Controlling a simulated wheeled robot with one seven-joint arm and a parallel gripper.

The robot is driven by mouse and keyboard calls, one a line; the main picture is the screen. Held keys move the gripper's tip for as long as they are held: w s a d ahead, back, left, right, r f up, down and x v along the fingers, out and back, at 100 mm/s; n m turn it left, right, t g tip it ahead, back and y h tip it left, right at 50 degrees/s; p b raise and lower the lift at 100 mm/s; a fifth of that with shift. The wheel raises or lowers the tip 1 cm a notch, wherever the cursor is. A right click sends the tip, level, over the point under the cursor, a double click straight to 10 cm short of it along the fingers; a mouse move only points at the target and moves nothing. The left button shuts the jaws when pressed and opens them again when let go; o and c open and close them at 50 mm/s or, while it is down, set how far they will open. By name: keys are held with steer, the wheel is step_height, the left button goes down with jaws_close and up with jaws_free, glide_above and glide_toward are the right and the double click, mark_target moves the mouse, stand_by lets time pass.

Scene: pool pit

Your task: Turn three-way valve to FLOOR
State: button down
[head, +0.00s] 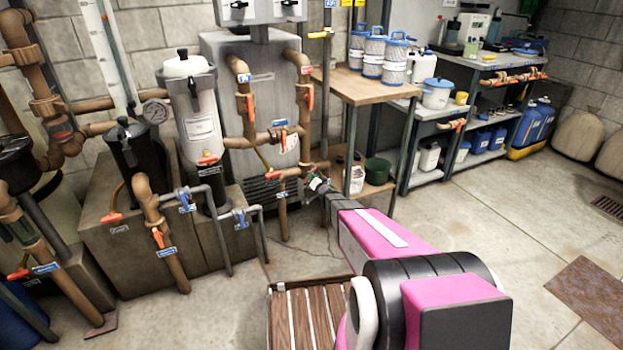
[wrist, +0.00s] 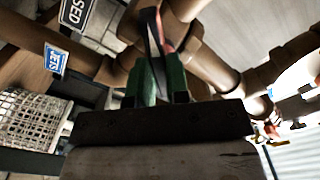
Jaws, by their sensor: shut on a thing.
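My gripper (head: 318,186) reaches the brown pipework at the right end of the pump stand in the head view. In the wrist view my gripper (wrist: 158,85) has green fingertips, shut on a dark, thin valve handle (wrist: 152,30) with some red at its edge. The handle points up in that picture, in front of a brown pipe junction (wrist: 190,50). A blue JETS tag (wrist: 55,60) hangs on the pipe to the left. No FLOOR tag is readable, and my gripper hides much of the valve body.
Brown pipes with orange-handled valves (head: 310,98) rise behind my gripper. A wooden table (head: 375,88) with blue-lidded tubs stands close to its right. A slatted wooden platform (head: 305,315) lies below my arm. The floor to the right is mostly clear.

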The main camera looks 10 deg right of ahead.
steer(key=m, duration=1)
steer(key=c, duration=1)
jaws_free()
steer(key=v, duration=0.7)
